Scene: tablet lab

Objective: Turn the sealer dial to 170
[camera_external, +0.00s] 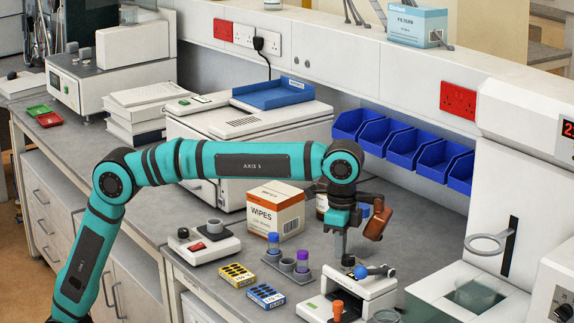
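My gripper (345,251) points down over the bench, near a small white press-like device (378,289). The gripper is small here and partly hidden by its own body, so I cannot tell whether its fingers are apart or together. The device has a blue ball-ended lever (373,271), a black knob (361,272) and an orange knob (338,307) at its front. A white unit is cut off at the right edge and carries a dark dial (564,312). No label names the sealer, and no dial number is readable.
A wipes box (276,211), tubes in a grey holder (287,264), yellow (236,275) and blue (266,296) blister packs and a small white balance-like device (204,246) stand left of my gripper. A tall white machine with a ring (486,244) stands right. Blue bins (408,148) line the back.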

